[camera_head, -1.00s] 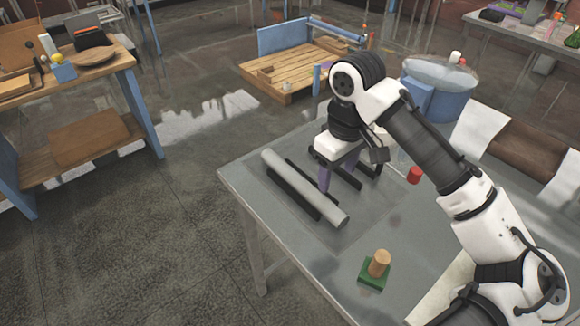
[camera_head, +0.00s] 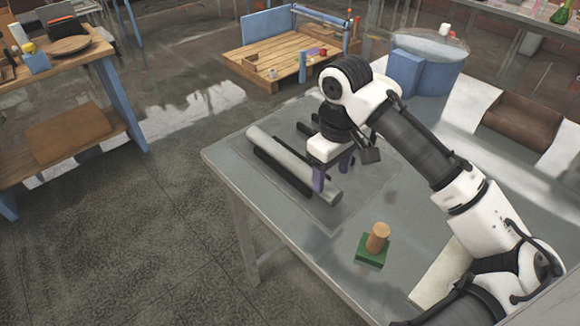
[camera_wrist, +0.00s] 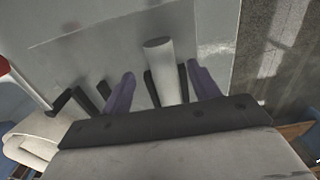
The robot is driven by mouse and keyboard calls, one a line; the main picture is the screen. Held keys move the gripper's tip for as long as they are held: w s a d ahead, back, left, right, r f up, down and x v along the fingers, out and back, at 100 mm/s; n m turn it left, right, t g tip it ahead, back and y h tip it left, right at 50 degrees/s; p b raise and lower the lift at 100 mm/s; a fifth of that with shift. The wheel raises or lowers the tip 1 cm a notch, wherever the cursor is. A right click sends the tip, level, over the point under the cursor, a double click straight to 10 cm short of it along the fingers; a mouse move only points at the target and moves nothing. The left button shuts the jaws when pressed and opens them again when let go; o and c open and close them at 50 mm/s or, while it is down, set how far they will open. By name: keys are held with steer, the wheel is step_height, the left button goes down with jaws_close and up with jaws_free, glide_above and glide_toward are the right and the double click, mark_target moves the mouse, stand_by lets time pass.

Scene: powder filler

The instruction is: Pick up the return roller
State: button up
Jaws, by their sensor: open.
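The return roller (camera_head: 285,158) is a long light-grey cylinder lying along dark rails on the grey table, near its left edge. My gripper (camera_head: 333,170) points down over the roller's near right part, its purple fingers spread with nothing held. In the wrist view, the roller (camera_wrist: 160,66) runs between the two open fingers (camera_wrist: 162,90), closer to the right one. The gripper's body hides part of the roller there. I cannot tell how far the fingertips are above the table.
A wooden peg (camera_head: 378,236) on a green base (camera_head: 371,254) stands nearer on the table (camera_head: 300,232). More dark bars (camera_wrist: 72,97) lie left of the roller in the wrist view. A blue drum (camera_head: 428,68) stands behind the table. The table around the peg is clear.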

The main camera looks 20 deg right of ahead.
mark_target(330, 186)
step_height(330, 186, down, 5)
steer(key=b, duration=0.4)
steer(key=shift+s+b, duration=0.1)
steer(key=shift+b, duration=0.2)
steer(key=shift+c, duration=0.4)
jaws_close()
steer(key=shift+r, duration=0.1)
